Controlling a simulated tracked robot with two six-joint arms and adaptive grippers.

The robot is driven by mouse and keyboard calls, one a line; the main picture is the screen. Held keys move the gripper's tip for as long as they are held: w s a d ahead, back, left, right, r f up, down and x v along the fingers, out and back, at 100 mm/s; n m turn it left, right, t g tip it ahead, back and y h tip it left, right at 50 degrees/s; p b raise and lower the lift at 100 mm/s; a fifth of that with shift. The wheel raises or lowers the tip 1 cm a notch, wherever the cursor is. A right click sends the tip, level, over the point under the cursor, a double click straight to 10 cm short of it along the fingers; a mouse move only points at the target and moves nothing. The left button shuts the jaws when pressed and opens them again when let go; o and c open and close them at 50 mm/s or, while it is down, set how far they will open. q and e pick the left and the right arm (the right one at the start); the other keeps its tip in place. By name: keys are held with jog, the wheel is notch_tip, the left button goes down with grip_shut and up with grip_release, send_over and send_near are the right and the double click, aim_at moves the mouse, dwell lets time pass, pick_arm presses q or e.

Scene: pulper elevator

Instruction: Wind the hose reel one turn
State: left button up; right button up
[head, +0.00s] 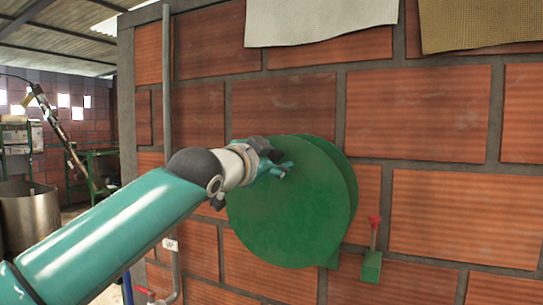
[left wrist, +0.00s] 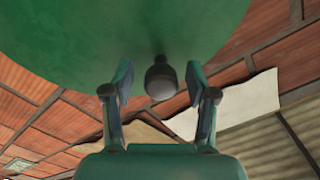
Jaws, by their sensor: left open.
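The hose reel (head: 295,215) is a large green disc mounted on the brick wall, and its face fills the top of the left wrist view (left wrist: 60,40). A dark grey knob (left wrist: 160,80), the reel's crank handle, stands out near the disc's edge. My left gripper (head: 284,168) is at the upper part of the disc in the head view and hides the knob there. In the left wrist view its two fingers (left wrist: 159,78) are open, one on each side of the knob, with gaps on both sides. My right gripper is not in view.
A small green box with a red-topped lever (head: 373,240) is on the wall right of the reel. A grey pipe (head: 168,100) runs down the wall at left, with a red-handled valve (head: 146,292) low down. Cloth sacks (head: 320,20) hang above. A metal drum (head: 30,215) stands far left.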

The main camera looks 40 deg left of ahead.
pick_arm(q)
jog(key=shift+c, duration=0.3)
grip_shut()
jog(key=shift+w+d, duration=0.1)
jog(key=shift+d, duration=0.1)
